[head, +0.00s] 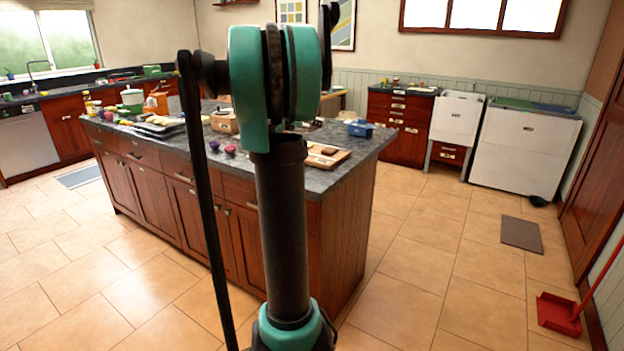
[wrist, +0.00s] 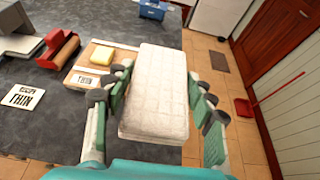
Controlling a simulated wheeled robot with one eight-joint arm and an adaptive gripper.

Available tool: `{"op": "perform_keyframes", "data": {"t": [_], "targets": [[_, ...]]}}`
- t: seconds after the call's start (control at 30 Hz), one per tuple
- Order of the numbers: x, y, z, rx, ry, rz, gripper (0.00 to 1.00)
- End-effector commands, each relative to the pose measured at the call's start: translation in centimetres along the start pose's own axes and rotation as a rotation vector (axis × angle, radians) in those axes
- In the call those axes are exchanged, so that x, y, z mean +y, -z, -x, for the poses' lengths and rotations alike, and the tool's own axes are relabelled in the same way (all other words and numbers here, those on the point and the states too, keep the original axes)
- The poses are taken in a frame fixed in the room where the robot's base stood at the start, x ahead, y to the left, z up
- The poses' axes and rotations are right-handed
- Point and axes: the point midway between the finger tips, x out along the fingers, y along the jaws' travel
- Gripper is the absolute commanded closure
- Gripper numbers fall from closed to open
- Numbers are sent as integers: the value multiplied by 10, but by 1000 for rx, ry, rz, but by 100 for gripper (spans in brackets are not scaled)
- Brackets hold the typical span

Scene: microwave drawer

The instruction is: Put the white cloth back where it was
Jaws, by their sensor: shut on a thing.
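The white cloth (wrist: 158,92) is a thick, quilted, folded block in the wrist view. My gripper (wrist: 158,100) is shut on it, with green-padded fingers on its left and right sides. The cloth is held near the right edge of the dark island counter (wrist: 50,130), and the tiled floor shows to its right. I cannot tell its height above the counter. In the head view, my own arm stands in front of the island (head: 345,150), and neither the gripper nor the cloth can be made out there.
On the counter are a wooden board (wrist: 100,56) with a yellow block (wrist: 100,54), a red object (wrist: 58,48), a lettered card (wrist: 22,96) and a blue container (wrist: 153,9). A red dustpan (head: 558,313) lies at far right. Floor right of the island is mostly open.

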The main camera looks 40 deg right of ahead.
Motion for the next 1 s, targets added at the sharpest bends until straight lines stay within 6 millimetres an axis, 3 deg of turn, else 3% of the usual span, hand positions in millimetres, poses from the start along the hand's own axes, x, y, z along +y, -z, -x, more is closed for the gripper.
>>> {"op": "perform_keyframes", "data": {"t": [0.17, 0.7, 1.0], "targets": [[-8, 6, -8, -1, 17, -7, 69], [-7, 122, -55, -1, 15, -6, 69], [-7, 149, -66, -1, 15, -6, 69]]}}
